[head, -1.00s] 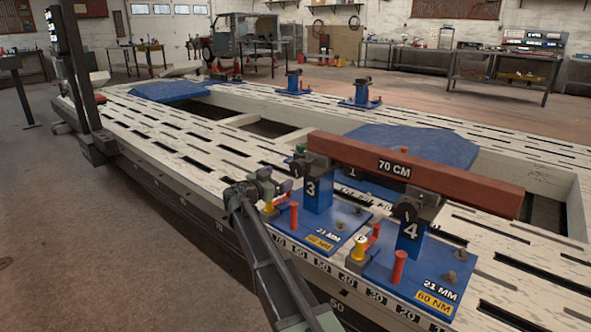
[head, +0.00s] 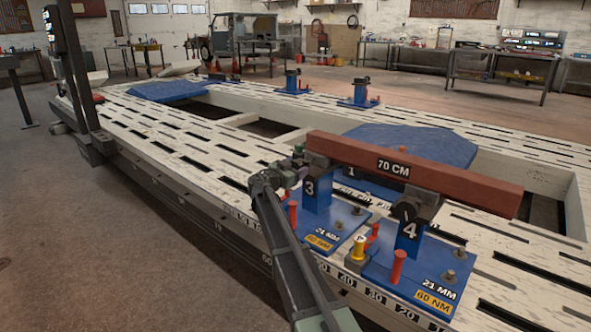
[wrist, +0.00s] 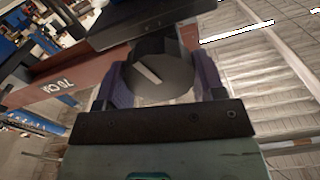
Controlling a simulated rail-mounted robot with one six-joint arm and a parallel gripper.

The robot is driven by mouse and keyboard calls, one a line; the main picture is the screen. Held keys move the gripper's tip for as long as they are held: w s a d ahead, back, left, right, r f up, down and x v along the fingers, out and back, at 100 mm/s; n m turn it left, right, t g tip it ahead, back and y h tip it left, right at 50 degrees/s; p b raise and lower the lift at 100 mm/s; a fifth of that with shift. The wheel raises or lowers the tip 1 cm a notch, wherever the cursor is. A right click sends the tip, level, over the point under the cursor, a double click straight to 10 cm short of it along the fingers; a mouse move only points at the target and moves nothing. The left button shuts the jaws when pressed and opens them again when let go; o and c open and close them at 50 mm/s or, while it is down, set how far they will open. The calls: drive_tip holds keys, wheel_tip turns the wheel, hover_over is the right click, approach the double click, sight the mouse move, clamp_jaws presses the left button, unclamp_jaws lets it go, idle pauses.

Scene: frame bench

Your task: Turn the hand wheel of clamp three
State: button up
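Clamp three (head: 318,190) is a blue stand marked 3 on the white slotted frame bench. Its upper end lies under the left end of a red-brown beam (head: 450,181) marked 70 CM. My gripper (head: 293,173) is at the left side of clamp three's head, level with it. In the wrist view, a dark round hand wheel (wrist: 172,80) with a pale bar mark sits between the purple-padded fingers of my gripper (wrist: 160,85). The fingers are on both sides of the wheel, close to its rim. I cannot tell whether they press on it.
Clamp four (head: 409,232) stands to the right under the same beam, with red and yellow posts on its base. A blue plate (head: 415,145) lies behind the beam. The slotted bench top (head: 165,128) is clear to the left. Work tables stand along the far wall.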

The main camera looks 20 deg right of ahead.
drive_tip(key=shift+c, duration=1)
